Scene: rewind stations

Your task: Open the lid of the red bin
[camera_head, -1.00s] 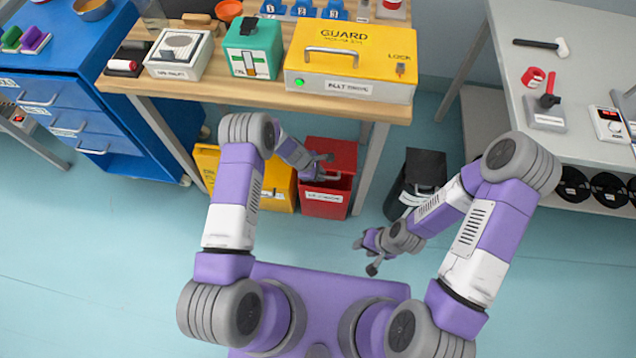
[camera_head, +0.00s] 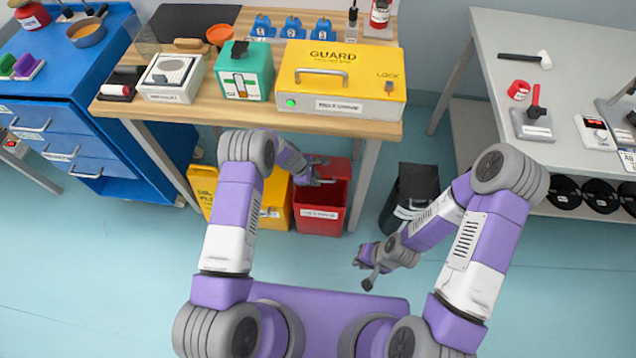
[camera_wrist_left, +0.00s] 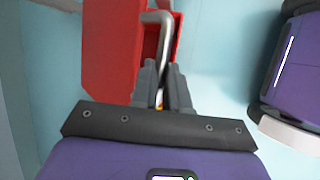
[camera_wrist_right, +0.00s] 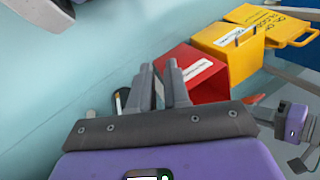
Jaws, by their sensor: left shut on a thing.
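The red bin (camera_head: 320,219) stands on the floor under the front right of the wooden workbench. Its red lid (camera_head: 338,169) is tilted up at the back, and the dark inside shows below it. My left gripper (camera_head: 322,173) is shut on the lid's grey bar handle (camera_wrist_left: 155,18). In the left wrist view the raised red lid (camera_wrist_left: 108,50) is beside the fingers. My right gripper (camera_head: 364,272) hangs empty in front of the bins, its fingers apart. The red bin also shows in the right wrist view (camera_wrist_right: 182,62).
A yellow bin (camera_head: 277,203) stands directly left of the red bin. A black bin (camera_head: 407,195) stands to the right, beyond a table leg (camera_head: 364,183). The workbench (camera_head: 220,112) overhangs the bins. The floor in front is clear.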

